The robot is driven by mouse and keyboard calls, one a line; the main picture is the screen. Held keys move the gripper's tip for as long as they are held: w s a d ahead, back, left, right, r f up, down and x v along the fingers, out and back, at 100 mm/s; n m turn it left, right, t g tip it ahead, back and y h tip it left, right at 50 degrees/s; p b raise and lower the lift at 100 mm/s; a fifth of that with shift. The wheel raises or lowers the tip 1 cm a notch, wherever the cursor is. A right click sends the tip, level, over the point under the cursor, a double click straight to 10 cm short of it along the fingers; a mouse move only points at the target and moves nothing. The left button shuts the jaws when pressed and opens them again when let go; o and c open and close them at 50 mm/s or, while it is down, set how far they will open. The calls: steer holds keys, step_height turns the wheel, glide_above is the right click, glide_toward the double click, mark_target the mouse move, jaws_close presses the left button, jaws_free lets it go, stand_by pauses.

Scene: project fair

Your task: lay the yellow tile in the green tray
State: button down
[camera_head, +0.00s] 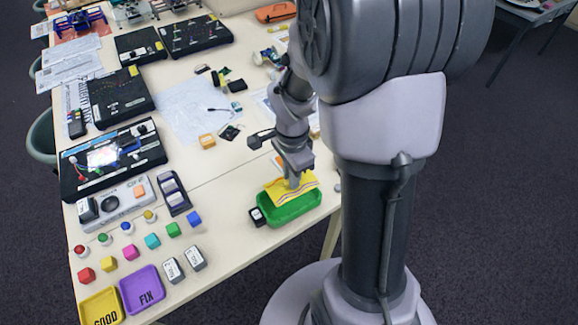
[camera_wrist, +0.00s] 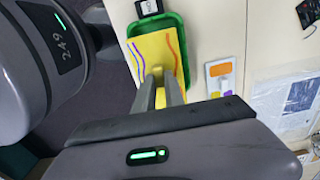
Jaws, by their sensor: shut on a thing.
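The yellow tile (camera_head: 284,190) is a flat piece with wavy purple and orange lines. It is over the green tray (camera_head: 293,213) near the table's front right edge, and looks slightly tilted in the head view. In the wrist view the tile (camera_wrist: 146,57) covers much of the green tray (camera_wrist: 171,22), whose rim shows around it. My gripper (camera_head: 293,183) is above the tray, its fingers (camera_wrist: 159,90) shut on a yellow raised part of the tile. I cannot tell whether the tile touches the tray floor.
A small black box with a white label (camera_head: 257,217) stands close left of the tray. A white card with orange and purple patches (camera_wrist: 219,77) lies beside the tray. Colored cubes, a yellow tray (camera_head: 101,306) and a purple tray (camera_head: 142,289) stand at the front left.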

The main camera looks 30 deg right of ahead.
mark_target(288, 190)
steer(key=shift+w+a+f, duration=0.2)
steer(key=shift+f, duration=0.25)
step_height(288, 190, down, 6)
steer(key=b, duration=0.5)
steer(key=shift+w+a+r, duration=0.1)
steer(key=shift+a+r, duration=0.05)
steer(key=shift+r, duration=0.1)
steer(key=shift+f, duration=0.3)
steer(key=shift+f+b, duration=0.9)
steer(key=shift+b, duration=0.25)
steer(key=c, duration=0.9)
jaws_free()
steer(key=shift+c, duration=0.2)
steer(key=shift+r, duration=0.15)
step_height(288, 190, up, 7)
steer(key=p, duration=0.5)
